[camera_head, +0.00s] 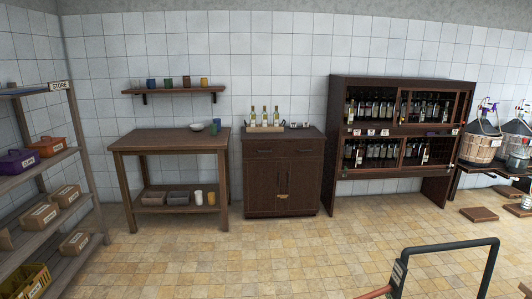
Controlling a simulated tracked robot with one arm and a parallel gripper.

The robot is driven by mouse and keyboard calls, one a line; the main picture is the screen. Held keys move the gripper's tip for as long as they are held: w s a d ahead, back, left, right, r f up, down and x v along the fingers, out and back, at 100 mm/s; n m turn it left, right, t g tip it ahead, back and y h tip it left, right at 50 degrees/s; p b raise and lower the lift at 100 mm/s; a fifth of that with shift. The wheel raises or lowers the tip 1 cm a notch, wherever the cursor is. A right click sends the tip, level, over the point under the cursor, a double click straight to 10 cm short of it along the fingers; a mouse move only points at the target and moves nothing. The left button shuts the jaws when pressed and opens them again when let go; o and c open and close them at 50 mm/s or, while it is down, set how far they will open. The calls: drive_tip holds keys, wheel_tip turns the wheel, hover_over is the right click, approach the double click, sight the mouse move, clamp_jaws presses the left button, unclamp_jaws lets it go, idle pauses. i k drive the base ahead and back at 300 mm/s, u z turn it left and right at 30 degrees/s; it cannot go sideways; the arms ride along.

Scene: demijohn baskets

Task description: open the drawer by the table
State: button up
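A dark wooden cabinet (283,212) stands against the tiled wall, just right of the wooden table (170,139). Its drawer front (284,151) is a band under the top, with small pulls at left and right, and looks closed. I cannot tell whether it is one drawer or two. Two doors (262,185) below it are shut, with handles near the middle. The cabinet is across the room from me, and nothing stands before its front. My gripper does not show in this view.
A dark tubular handle frame (448,246) rises in the near right foreground. Store shelving (60,155) with bins runs along the left. A bottle rack (400,82) stands right of the cabinet. Wooden boards (478,214) lie on the floor at right. The middle floor (220,258) is clear.

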sight(252, 150)
drive_tip(key=z, duration=0.15)
drive_tip(key=i, duration=5.7)
drive_tip(key=u, duration=0.75)
